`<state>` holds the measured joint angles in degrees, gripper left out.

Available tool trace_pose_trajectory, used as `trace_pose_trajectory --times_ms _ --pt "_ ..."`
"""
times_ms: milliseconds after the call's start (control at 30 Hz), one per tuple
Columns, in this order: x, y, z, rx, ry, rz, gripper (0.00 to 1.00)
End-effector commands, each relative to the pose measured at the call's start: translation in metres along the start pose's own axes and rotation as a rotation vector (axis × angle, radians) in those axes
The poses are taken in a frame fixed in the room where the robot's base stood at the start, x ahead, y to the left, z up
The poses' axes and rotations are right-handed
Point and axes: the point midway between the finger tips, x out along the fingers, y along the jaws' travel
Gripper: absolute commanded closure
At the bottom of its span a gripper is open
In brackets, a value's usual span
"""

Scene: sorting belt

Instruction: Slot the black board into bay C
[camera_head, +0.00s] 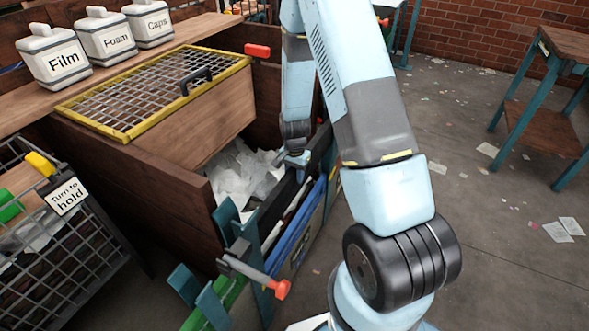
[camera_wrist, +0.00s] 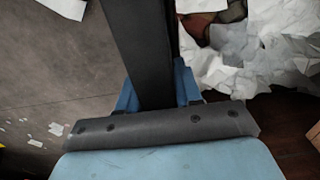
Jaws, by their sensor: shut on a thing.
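My gripper (camera_head: 297,158) is low over the slotted rack in the head view, partly hidden by my own arm. In the wrist view my gripper (camera_wrist: 157,92) has its blue fingers on both sides of the black board (camera_wrist: 142,40), shut on it. The board is a long dark strip there, running up out of the picture. In the head view the black board (camera_head: 277,203) shows as a dark edge below my gripper, among the rack's teal uprights (camera_head: 235,229). No bay letter is readable, so I cannot tell which bay it is at or how deep it sits.
A wooden bin (camera_head: 197,203) with crumpled white paper (camera_head: 240,172) stands left of the rack. A blue-edged panel (camera_head: 297,240) stands beside the board. A red-tipped lever (camera_head: 280,289) juts out at the rack's near end. Open floor (camera_head: 470,215) lies to the right.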

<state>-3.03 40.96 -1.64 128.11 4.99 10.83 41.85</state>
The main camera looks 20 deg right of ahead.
Motion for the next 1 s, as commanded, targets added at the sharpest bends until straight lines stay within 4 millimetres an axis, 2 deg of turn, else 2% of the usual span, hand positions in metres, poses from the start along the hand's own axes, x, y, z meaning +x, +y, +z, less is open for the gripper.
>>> trace_pose_trajectory --times_ms 1000 --pt "0.097 0.000 0.000 0.000 -0.001 0.000 1.00"
